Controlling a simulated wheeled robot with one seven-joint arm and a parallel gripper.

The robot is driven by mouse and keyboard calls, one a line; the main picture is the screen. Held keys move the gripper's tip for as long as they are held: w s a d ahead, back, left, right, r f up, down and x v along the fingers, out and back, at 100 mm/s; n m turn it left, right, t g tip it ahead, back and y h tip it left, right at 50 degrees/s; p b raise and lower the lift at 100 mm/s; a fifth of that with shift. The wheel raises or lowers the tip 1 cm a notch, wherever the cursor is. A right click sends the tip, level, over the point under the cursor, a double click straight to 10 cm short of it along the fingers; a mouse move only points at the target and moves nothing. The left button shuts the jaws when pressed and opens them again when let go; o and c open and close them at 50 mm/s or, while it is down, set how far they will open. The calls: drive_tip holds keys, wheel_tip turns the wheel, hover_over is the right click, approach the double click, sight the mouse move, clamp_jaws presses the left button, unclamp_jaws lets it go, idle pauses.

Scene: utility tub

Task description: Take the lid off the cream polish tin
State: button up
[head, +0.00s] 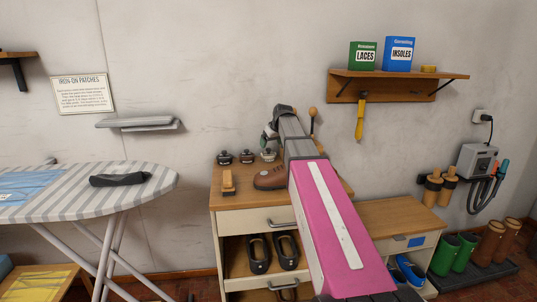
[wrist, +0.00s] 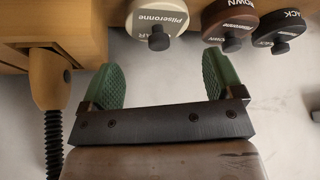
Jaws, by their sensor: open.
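The cream polish tin (head: 268,155) is the rightmost of three small tins on the wooden cabinet top in the head view. In the wrist view its cream lid (wrist: 172,18) has a dark knob and shows at the top edge, cut off by the frame. My gripper (wrist: 163,85) is open and empty, its two green pads spread wide. The lid's knob lies just beyond the pads, roughly between their lines, and not touching them. In the head view my gripper (head: 268,132) is above and behind the cream tin, partly hidden by my arm.
A brown tin (wrist: 230,24) and a black tin (wrist: 279,30) stand beside the cream one. A wooden handle (wrist: 50,80) with a black coil is close to the left pad.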

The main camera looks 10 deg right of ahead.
sight(269, 149)
drive_tip(key=x, duration=0.5)
drive_tip(key=shift+w+f, duration=0.2)
drive_tip(key=shift+w, duration=0.1)
drive_tip(key=c, duration=0.5)
